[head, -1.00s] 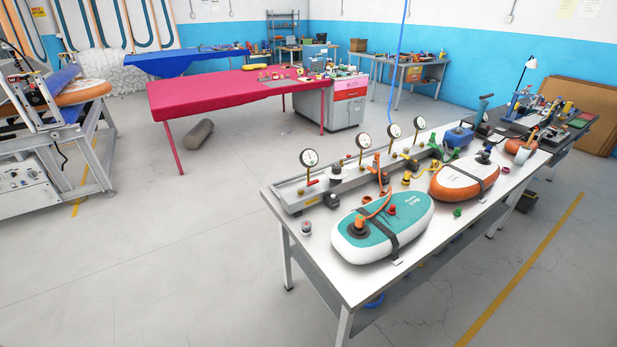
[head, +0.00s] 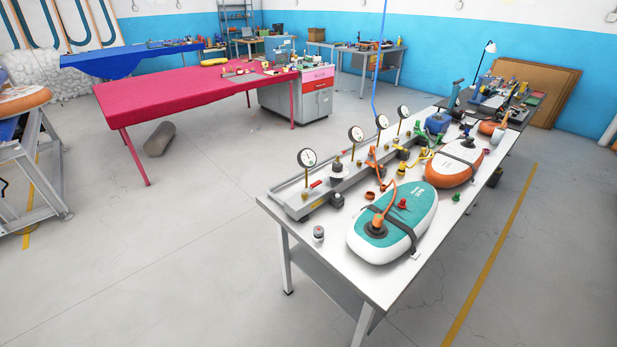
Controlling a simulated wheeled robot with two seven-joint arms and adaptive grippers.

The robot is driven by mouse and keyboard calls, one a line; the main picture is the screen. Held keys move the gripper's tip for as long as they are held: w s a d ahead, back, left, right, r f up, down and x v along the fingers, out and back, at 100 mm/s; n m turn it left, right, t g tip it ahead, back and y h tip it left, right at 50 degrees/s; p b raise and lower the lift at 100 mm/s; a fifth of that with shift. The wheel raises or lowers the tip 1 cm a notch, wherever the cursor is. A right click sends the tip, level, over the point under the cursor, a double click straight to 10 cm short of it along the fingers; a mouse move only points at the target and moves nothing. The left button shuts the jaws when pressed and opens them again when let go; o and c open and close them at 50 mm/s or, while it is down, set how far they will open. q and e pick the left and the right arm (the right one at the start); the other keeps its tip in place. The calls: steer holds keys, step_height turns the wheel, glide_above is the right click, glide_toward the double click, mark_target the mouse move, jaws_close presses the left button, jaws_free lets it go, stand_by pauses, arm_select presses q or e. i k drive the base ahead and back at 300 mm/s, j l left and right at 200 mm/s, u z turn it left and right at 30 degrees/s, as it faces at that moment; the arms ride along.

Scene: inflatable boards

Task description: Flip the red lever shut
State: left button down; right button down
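A small red lever (head: 316,184) sits on the grey manifold rail (head: 300,201) at its near end, just below the nearest round gauge (head: 307,158). It is too small in the head view to tell its exact angle. The rail lies along the back edge of the white-topped workbench (head: 335,262). Neither of my grippers is in the head view.
A teal and white board (head: 405,212) and an orange and white board (head: 455,163) lie strapped on the bench. A small capped jar (head: 318,234) stands near its left corner. A pink table (head: 190,88) stands behind. The floor in front-left is clear.

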mark_target(318, 183)
steer(key=i+j+z, duration=0.15)
steer(key=j, duration=0.2)
steer(key=i+j+z, duration=0.2)
steer(key=j, duration=0.15)
steer(key=i+j+z, duration=0.5)
steer(key=i+j, duration=0.05)
steer(key=j, duration=0.05)
